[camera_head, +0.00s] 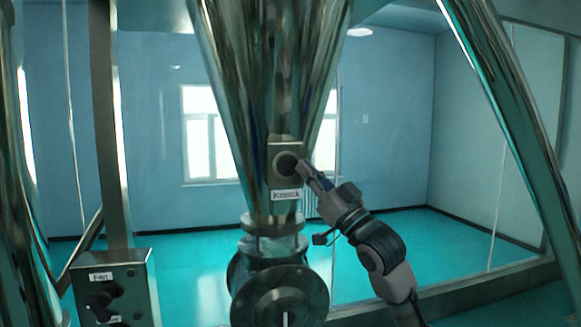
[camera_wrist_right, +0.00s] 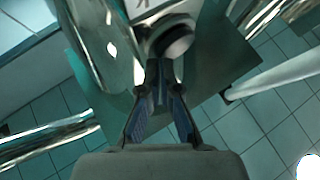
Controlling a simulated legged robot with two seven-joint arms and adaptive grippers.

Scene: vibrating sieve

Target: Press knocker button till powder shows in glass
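The knocker button (camera_head: 286,163) is a dark round knob on a small metal box on the steel cone, above a label reading "Knock" (camera_head: 285,195). My right gripper (camera_head: 303,168) comes in from the lower right, its fingertips at the button's right edge. In the wrist view the button (camera_wrist_right: 173,42) lies just beyond the fingertips (camera_wrist_right: 163,65), which converge with nothing held between them. Whether they touch or press it I cannot tell. A round flanged port (camera_head: 280,304) sits below the cone; no powder can be made out there. My left gripper is not in view.
A control box labelled "Fan" (camera_head: 110,285) with dark knobs stands at the lower left. Shiny steel legs (camera_head: 500,85) frame the cone at both sides. Clear panes and open teal floor (camera_head: 440,240) lie behind.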

